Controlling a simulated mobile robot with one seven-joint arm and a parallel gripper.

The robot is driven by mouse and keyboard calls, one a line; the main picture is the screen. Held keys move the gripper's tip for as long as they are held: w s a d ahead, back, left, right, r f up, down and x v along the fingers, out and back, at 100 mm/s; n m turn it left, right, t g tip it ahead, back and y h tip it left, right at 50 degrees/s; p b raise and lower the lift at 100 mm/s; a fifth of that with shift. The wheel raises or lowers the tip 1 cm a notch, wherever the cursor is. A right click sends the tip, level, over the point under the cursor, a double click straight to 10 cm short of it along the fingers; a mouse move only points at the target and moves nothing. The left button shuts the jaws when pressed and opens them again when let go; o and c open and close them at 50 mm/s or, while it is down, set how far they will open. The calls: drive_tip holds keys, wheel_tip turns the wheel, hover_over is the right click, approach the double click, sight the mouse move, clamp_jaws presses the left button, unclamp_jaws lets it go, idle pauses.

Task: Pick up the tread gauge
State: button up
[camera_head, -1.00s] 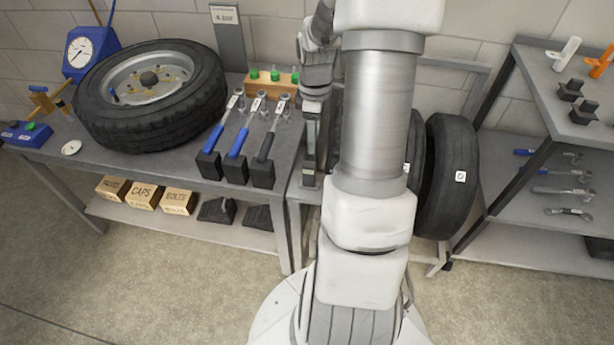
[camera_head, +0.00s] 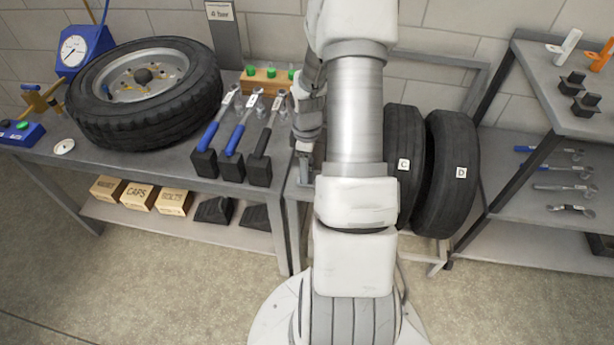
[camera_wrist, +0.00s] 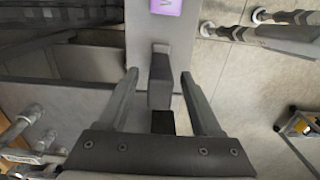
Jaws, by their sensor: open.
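My gripper (camera_wrist: 159,74) is open in the wrist view, with one finger on each side of a dark grey upright block (camera_wrist: 160,82). The block stands out from a grey panel (camera_wrist: 140,30) that bears a purple label (camera_wrist: 166,6). I cannot tell whether the fingers touch the block. A smaller black block (camera_wrist: 163,122) shows nearer the palm. I cannot tell for certain which thing is the tread gauge. In the head view my arm largely hides the gripper and this spot, just right of the workbench tools.
The workbench (camera_head: 120,165) holds a wheel (camera_head: 150,120) and several long-handled wrenches (camera_head: 240,130) in black holders. Tyres (camera_head: 452,185) stand right of my arm. A shelf unit (camera_head: 530,80) at right holds a white tool (camera_head: 566,46), an orange tool (camera_head: 601,58) and spanners.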

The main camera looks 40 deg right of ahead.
drive_tip(key=shift+f, duration=0.1)
clamp_jaws()
idle(0.5)
